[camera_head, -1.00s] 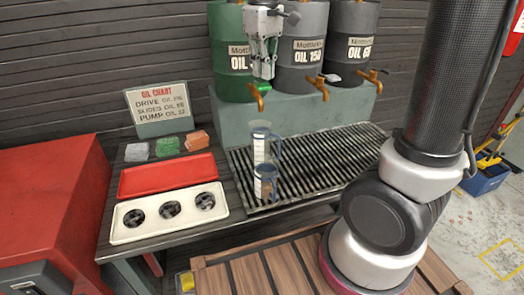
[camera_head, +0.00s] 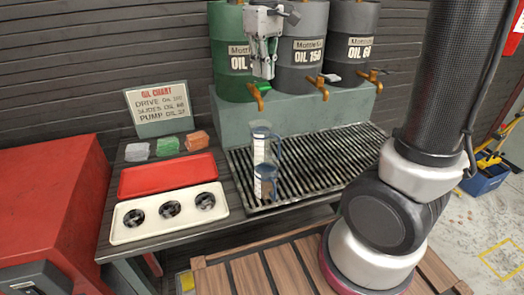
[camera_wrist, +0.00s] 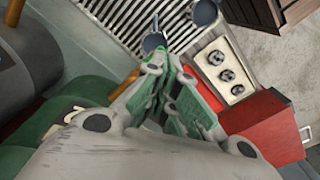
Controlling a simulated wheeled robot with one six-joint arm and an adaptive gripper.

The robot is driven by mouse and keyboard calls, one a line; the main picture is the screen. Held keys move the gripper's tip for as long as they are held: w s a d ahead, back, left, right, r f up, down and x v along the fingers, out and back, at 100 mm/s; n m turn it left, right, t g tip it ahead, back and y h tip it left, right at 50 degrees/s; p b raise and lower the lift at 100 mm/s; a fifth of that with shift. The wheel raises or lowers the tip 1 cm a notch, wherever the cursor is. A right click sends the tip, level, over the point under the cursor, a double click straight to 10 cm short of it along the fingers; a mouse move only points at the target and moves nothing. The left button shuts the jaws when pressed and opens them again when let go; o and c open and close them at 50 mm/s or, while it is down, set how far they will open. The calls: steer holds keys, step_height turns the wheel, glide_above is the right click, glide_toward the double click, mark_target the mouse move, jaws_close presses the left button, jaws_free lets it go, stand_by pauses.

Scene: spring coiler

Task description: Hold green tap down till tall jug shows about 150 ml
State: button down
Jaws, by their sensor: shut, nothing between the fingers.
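The green tap's lever (camera_head: 263,87) shows as a bright green tip above its brass spout (camera_head: 256,98), at the foot of the green drum (camera_head: 229,60). My gripper (camera_head: 264,76) is shut and points down just above the lever; I cannot tell whether they touch. A clear tall jug (camera_head: 261,143) with a blue handle stands upright on the grating, roughly below the spout. Its level is too small to read. A shorter jug (camera_head: 265,181) stands in front of it.
Grey drums marked OIL 150 (camera_head: 303,45) and OIL 68 (camera_head: 355,45) have brass taps. An oil chart (camera_head: 160,103), colored blocks, a red tray (camera_head: 167,176) and a cream tray (camera_head: 126,237) are left. The grating (camera_head: 335,160) is clear at right.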

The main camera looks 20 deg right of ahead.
mark_target(263, 85)
steer(key=shift+f, duration=0.15)
steer(key=shift+f, duration=1.4)
stand_by(2.0)
stand_by(3.2)
steer(key=shift+r, duration=3.5)
